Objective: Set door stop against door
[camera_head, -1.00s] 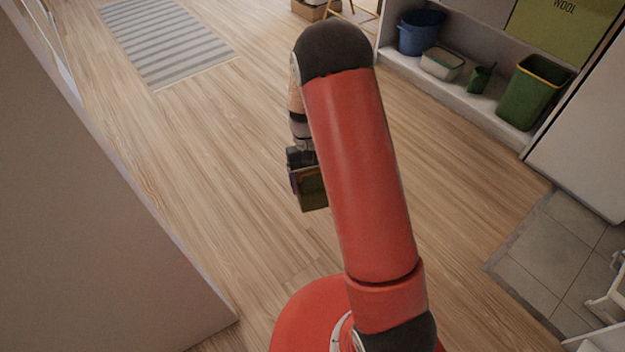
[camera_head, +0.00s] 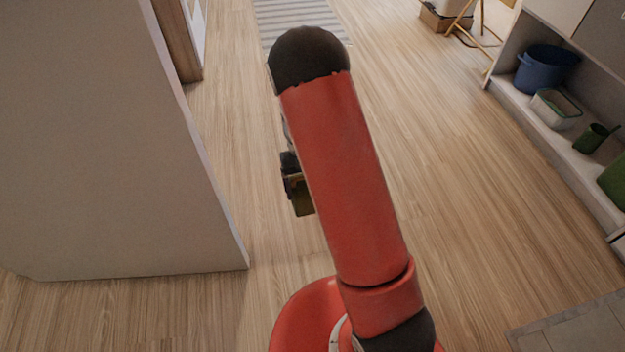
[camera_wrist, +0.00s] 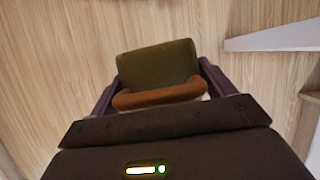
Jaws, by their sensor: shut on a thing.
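An olive-green block with an orange-brown band along one edge, which looks like the door stop (camera_wrist: 157,62), is held between the two dark fingers of my gripper (camera_wrist: 160,90) in the wrist view. Wooden floor shows beneath it. In the head view my gripper (camera_head: 290,166) hangs left of my red arm, partly hidden by it. The door stop (camera_head: 303,203) shows below it, above the floor. A brown upright frame with a pale panel (camera_head: 178,40) stands at the upper left; I cannot tell if it is the door.
A pale wall or cabinet side (camera_head: 100,150) fills the left, its corner close to my gripper's side. An open shelf (camera_head: 535,120) with a blue bucket (camera_head: 546,70) and tubs stands right. A striped rug (camera_head: 300,22) lies ahead. The floor between is clear.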

